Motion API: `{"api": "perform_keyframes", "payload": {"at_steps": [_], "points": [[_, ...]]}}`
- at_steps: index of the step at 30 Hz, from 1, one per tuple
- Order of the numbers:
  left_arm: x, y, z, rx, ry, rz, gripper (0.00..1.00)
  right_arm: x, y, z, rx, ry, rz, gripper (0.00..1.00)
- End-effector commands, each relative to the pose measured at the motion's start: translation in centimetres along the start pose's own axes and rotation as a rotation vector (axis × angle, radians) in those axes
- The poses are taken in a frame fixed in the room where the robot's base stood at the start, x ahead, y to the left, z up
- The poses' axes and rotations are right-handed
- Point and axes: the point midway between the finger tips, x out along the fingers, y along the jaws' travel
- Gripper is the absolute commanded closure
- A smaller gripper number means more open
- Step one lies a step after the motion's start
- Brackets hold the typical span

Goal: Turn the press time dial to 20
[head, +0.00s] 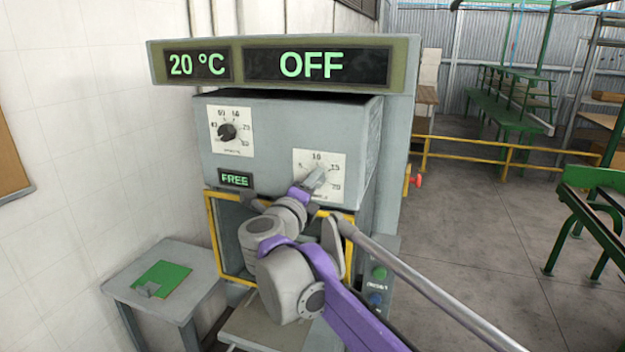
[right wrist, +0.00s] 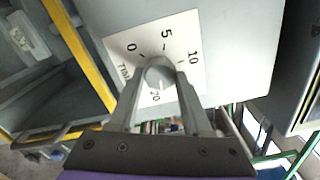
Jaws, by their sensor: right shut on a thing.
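My right gripper (head: 317,178) covers the knob there. In the right wrist view the round grey knob (right wrist: 158,72) sits between the two fingers of my right gripper (right wrist: 158,80), which is shut on it. The plate reads 0, 5, 10 and 20 around the knob; 15 is hidden behind a finger. I cannot tell which number the knob points to. My left gripper is not in view.
A second dial (head: 228,132) is at the upper left of the machine. The top display (head: 317,66) reads OFF, and a small display (head: 235,179) reads FREE. A yellow-framed opening (head: 213,240) lies below. Green (head: 379,272) and blue (head: 376,298) buttons are at lower right.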

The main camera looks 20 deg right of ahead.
Motion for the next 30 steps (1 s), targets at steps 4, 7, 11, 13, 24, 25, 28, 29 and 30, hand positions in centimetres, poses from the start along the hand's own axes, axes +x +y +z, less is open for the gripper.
{"api": "perform_keyframes", "payload": {"at_steps": [4, 7, 11, 13, 24, 25, 28, 29, 30], "points": [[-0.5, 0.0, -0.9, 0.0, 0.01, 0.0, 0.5, 0.0, -0.2, 0.1, 0.112, 0.0, -0.002, 1.0], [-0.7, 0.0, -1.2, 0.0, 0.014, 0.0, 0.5, 0.0, -0.2, 0.1, 0.174, 0.0, -0.002, 1.0], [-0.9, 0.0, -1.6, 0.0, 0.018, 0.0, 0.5, 0.0, -0.1, 0.1, 0.236, 0.0, -0.001, 1.0], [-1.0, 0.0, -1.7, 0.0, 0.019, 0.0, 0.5, 0.0, -0.1, 0.1, 0.261, 0.0, -0.001, 1.0], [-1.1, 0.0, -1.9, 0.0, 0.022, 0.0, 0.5, 0.0, 0.1, 0.0, 0.311, 0.001, 0.0, 1.0], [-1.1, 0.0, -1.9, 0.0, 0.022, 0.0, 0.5, 0.0, 0.1, 0.0, 0.312, 0.001, 0.0, 1.0], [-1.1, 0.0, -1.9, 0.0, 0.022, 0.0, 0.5, 0.0, 0.1, 0.0, 0.312, 0.001, 0.0, 1.0], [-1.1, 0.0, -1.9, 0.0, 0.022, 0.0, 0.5, 0.0, 0.1, 0.0, 0.312, 0.001, 0.0, 1.0], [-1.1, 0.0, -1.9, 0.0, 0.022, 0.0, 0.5, 0.0, 0.1, 0.0, 0.312, 0.001, 0.0, 1.0]]}}
